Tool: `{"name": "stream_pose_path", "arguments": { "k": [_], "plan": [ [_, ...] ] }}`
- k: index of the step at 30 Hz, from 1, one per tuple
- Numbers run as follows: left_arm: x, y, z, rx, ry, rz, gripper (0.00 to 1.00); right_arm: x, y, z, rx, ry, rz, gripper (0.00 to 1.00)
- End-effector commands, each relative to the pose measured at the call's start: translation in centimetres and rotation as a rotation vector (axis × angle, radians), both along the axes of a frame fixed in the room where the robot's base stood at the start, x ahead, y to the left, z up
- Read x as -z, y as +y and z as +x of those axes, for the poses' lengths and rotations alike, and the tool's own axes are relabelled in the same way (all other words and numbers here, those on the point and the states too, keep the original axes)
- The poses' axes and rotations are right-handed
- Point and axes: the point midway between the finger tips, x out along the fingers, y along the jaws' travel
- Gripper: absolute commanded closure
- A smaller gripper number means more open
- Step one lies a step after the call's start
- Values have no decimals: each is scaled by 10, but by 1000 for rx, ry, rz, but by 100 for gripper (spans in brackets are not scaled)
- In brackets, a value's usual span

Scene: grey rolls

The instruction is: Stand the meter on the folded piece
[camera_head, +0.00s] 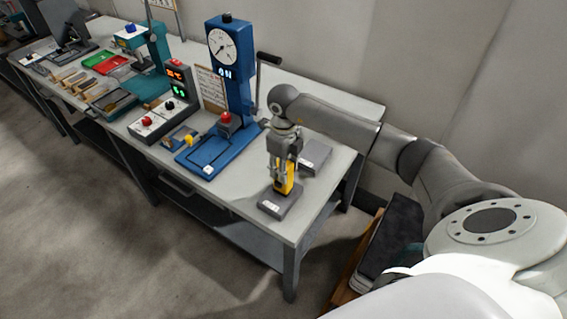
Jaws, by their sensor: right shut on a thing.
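My right gripper (280,172) points down over the front right of the grey workbench (235,192). It is shut on a yellow and dark meter (287,183), which is upright and partly hidden by the fingers. Directly below the meter is a flat dark grey piece (282,206) with a small white label. I cannot tell whether the meter's base touches it or is just above it. A second flat grey piece (318,156) lies behind, to the right of the gripper. I cannot tell for sure which one is the folded piece. My left gripper is not in view.
A blue press with a round dial (224,45) stands left of the gripper. A control box (166,116) with red and green displays is further left. Trays and tools fill the bench's far left. Dark folded material (393,240) lies off the bench's right end.

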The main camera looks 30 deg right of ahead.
Motion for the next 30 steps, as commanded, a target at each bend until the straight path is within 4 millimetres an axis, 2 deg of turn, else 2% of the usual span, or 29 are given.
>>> {"name": "stream_pose_path", "arguments": {
  "k": [10,11,16,28,30],
  "plan": [
    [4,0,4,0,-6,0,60,4,0,1,-1,-2,1,93],
    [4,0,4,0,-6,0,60,5,0,0,0,-2,1,62],
    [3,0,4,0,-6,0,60,3,0,0,0,-1,0,41],
    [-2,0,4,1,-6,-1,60,-2,1,0,-1,-1,1,41],
    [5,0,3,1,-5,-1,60,-8,0,1,-2,-5,1,41]
  ]
}}
